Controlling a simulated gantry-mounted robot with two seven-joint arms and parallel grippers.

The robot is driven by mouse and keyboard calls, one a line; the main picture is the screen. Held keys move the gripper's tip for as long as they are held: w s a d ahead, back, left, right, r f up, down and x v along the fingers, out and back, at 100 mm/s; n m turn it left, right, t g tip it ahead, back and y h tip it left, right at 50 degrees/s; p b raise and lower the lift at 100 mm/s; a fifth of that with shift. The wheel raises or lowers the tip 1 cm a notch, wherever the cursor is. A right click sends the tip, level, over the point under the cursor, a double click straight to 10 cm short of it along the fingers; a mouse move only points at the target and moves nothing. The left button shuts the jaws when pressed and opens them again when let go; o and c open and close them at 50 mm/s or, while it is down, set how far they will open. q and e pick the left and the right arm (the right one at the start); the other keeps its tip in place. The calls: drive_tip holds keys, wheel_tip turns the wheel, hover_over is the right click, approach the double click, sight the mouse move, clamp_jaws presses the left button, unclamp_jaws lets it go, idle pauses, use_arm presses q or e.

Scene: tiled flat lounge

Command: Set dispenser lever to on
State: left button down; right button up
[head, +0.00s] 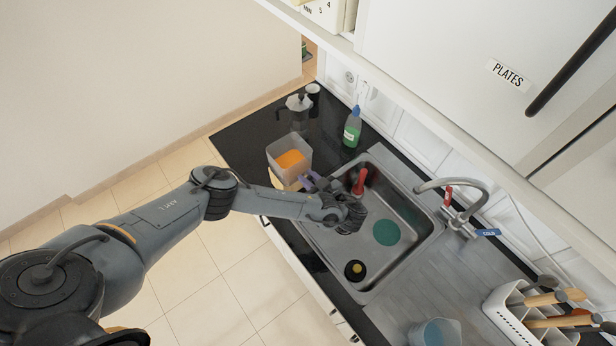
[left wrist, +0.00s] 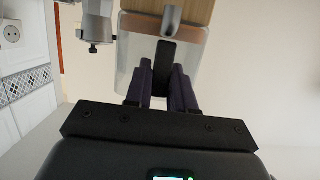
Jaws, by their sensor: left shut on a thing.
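The dispenser (head: 277,150) is a clear box with orange contents on a wooden base, standing on the black counter left of the sink. In the left wrist view its clear body (left wrist: 132,65) appears upside down, with a grey spout (left wrist: 172,20) and a dark lever (left wrist: 166,58) at the front. My left gripper (head: 308,182) reaches the dispenser's front; its purple fingers (left wrist: 161,78) are shut on the dark lever. The fingers hide part of the lever, and I cannot tell its setting. My right gripper is in neither view.
A moka pot (head: 298,105) and a green bottle (head: 352,130) stand behind the dispenser. The steel sink (head: 408,240) lies right of it, holding a red item (head: 360,181) and a green disc (head: 386,232). White cupboards (head: 450,60) hang above.

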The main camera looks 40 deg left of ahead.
use_arm(q)
drive_tip(key=shift+d+r+y+p, duration=0.15)
drive_tip(key=shift+d+y+p, duration=0.2)
drive_tip(key=shift+y+p, duration=0.5)
drive_tip(key=y+b, duration=0.1)
drive_tip(key=y, duration=0.1)
drive_tip(key=d+f+t+y+b, duration=0.1)
drive_tip(key=y+b, duration=0.1)
drive_tip(key=d+f+y+b, duration=0.1)
drive_tip(key=y+b, duration=0.1)
drive_tip(key=y, duration=0.1)
drive_tip(key=shift+s+t, duration=0.25)
drive_tip(key=shift+t, duration=0.15)
drive_tip(key=c, duration=1)
unclamp_jaws()
drive_tip(key=shift+r, duration=0.1)
drive_tip(key=shift+c, duration=0.2)
